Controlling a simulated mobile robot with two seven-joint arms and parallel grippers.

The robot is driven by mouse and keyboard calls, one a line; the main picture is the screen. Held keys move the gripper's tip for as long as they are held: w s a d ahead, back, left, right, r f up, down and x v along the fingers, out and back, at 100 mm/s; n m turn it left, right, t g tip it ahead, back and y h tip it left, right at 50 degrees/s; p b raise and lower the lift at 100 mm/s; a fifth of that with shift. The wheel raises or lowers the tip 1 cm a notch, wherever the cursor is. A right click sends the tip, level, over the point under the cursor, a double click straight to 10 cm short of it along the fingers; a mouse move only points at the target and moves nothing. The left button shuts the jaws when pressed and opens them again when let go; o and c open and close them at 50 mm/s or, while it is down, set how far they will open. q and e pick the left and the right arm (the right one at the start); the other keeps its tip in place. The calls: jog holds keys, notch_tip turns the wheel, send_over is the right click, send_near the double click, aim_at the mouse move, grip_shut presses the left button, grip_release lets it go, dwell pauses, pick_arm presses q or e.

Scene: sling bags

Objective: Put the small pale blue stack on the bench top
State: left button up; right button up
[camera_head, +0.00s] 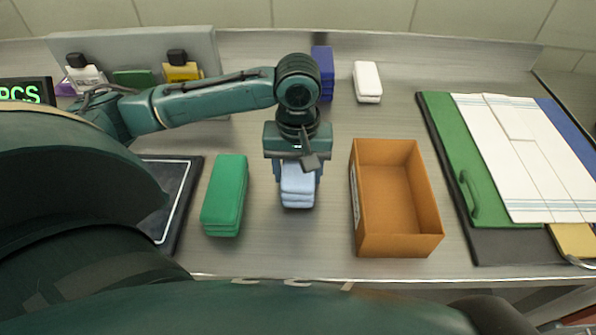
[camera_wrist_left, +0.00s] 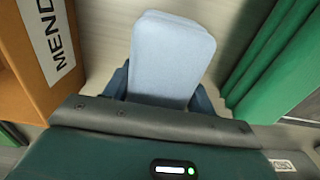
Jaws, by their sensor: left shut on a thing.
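The small pale blue stack (camera_head: 298,186) is a short pile of folded cloth between the green stack and the orange box in the head view. My left gripper (camera_head: 298,178) points down over it and is shut on it, with a finger at each side. In the left wrist view the pale blue stack (camera_wrist_left: 172,58) sits between the fingers (camera_wrist_left: 160,88). The bench top (camera_head: 330,235) is bare metal around and below it. I cannot tell whether the stack touches the bench top or hangs just above it. My right gripper is not in view.
A green stack (camera_head: 224,195) stands close on the left, and an open, empty-looking orange box (camera_head: 398,246) on the right. Purple (camera_head: 323,72) and white (camera_head: 367,82) stacks stand behind. A board with green, white and blue cloth (camera_head: 470,160) lies at right. Bare bench lies behind the box.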

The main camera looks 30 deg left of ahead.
pick_arm(q)
jog(key=shift+f, duration=0.25)
jog(key=o, duration=1.1)
notch_tip(320, 180, up, 12)
jog(key=shift+r+p, duration=0.15)
jog(key=shift+p, duration=0.85)
jog(key=shift+s, duration=0.1)
